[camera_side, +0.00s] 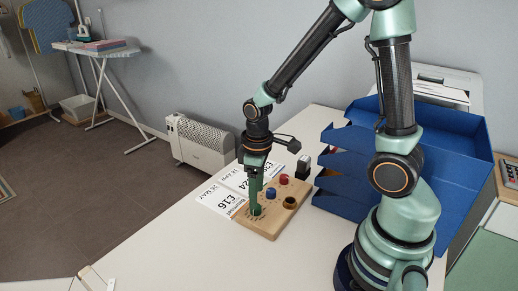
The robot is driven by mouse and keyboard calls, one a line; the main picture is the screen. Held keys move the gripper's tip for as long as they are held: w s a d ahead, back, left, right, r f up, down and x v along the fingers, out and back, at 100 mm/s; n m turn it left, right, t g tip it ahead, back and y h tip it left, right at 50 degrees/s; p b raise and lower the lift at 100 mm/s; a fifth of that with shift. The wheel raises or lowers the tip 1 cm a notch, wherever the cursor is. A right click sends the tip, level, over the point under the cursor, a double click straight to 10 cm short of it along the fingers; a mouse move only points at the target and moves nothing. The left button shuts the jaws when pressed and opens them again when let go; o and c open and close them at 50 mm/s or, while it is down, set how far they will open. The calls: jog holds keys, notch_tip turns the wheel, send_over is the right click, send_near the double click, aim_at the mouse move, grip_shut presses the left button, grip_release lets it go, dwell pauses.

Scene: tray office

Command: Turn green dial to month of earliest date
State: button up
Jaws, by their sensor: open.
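The green dial (257,211) sits near the front left of a wooden board (272,229) with small markings around it, too small to read. My gripper (256,205) points straight down at the green dial, with its fingers at the dial; I cannot tell whether they touch it. Its jaws are open. White cards (215,196) with black print lie behind and left of the board. One shows "£16" and what looks like a May date; another seems to show "24" and an April date. My gripper and arm partly hide the cards.
The board also bears a blue dial (270,193), a red dial (284,179) and a dark round part (290,202). A black-topped stamp-like object (303,166) stands behind it. Blue stacked trays (345,165) stand to the right. The table's front left (180,245) is clear.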

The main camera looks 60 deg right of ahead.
notch_tip(320, 180, up, 8)
dwell(0.4)
jog(key=s+a+r+m+t, duration=0.1)
jog(key=s+r+m+t, duration=0.2)
jog(key=r, duration=0.6)
jog(key=shift+a+r+m+t, duration=0.35)
jog(key=shift+m+t, duration=0.25)
jog(key=shift+t, duration=0.6)
jog(key=shift+s, duration=0.1)
